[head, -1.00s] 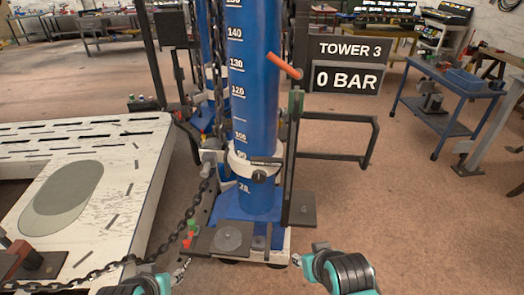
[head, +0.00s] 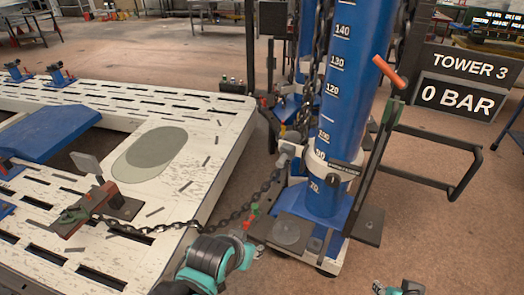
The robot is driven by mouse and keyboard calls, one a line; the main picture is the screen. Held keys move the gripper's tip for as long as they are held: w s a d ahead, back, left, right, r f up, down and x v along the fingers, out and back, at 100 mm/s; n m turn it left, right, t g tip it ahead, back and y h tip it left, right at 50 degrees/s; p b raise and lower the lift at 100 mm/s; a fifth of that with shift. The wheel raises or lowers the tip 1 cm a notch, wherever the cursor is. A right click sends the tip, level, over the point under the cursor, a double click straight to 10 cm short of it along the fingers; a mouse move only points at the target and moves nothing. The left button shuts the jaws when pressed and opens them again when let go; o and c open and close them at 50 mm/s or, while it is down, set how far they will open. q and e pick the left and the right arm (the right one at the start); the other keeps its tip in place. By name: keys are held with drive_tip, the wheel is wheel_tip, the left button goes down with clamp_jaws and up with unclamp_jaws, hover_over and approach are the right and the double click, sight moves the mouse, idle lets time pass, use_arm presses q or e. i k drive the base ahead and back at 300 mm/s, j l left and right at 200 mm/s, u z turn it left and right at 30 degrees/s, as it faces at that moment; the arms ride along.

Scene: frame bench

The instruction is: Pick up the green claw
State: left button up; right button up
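My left gripper (head: 256,252) is low in the middle, right of the bench and well apart from the claw. Its fingers are small and partly hidden by my teal and black wrist. My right gripper (head: 376,288) is at the bottom edge, mostly cut off. Neither opening can be told.
The blue tower (head: 340,110) stands right of the bench, with an orange-tipped lever (head: 388,72) and a black side frame (head: 455,185). A blue ramp-like plate (head: 45,133) and small clamps (head: 60,75) are on the bench.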

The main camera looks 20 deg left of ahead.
sight(74, 216)
drive_tip(key=u, duration=2.45)
drive_tip(key=j+u, duration=0.5)
drive_tip(key=i+j+u, duration=0.2)
drive_tip(key=j+u, duration=0.25)
drive_tip(key=i+j+u, duration=0.55)
drive_tip(key=i+j, duration=0.15)
drive_tip(key=i, duration=0.2)
drive_tip(key=i+l+z, duration=0.1)
drive_tip(key=i+z, duration=0.65)
drive_tip(key=i+j+z, duration=0.15)
drive_tip(key=i+z, duration=0.3)
drive_tip(key=z, duration=0.35)
drive_tip(key=i+z, duration=0.15)
drive_tip(key=z, duration=0.3)
drive_tip(key=i+z, duration=0.1)
drive_tip(key=z, duration=0.3)
drive_tip(key=i+z, duration=0.1)
drive_tip(key=z, duration=0.35)
drive_tip(key=i+j+z, duration=0.1)
drive_tip(key=z, duration=0.35)
drive_tip(key=i+z, duration=0.15)
drive_tip(key=z, duration=0.2)
drive_tip(key=i+j+z, duration=0.1)
drive_tip(key=z, duration=0.25)
drive_tip(key=i+j+z, duration=0.1)
drive_tip(key=z, duration=0.25)
